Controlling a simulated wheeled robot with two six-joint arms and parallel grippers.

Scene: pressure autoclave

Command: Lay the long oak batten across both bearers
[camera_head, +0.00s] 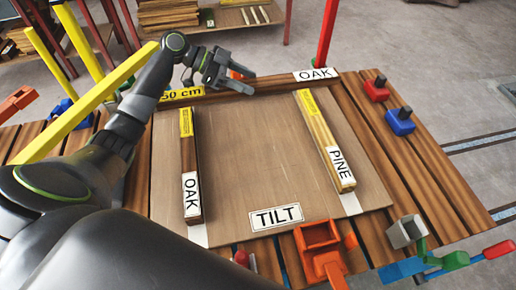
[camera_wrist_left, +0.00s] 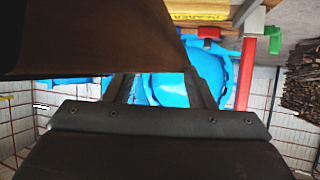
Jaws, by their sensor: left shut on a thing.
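The long oak batten (camera_head: 275,83) is a dark brown bar with a "50 cm" label at its left end and an "OAK" label at its right. It spans the back of the board marked TILT (camera_head: 262,170). My left gripper (camera_head: 238,82) is shut on it near the middle; whether it touches the board is unclear. In the left wrist view a brown wooden face (camera_wrist_left: 90,45) fills the upper left. On the board lie two shorter bars, one labelled OAK (camera_head: 189,150) at left and one labelled PINE (camera_head: 328,140) at right, apart and roughly parallel. My right gripper is out of view.
Red and blue clamp-like pieces (camera_head: 399,122) sit on the slatted table (camera_head: 445,180) at right. An orange clamp (camera_head: 320,245) and a grey one (camera_head: 406,232) stand at the front edge. A red post (camera_head: 327,35) rises behind. The board between the shorter bars is clear.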

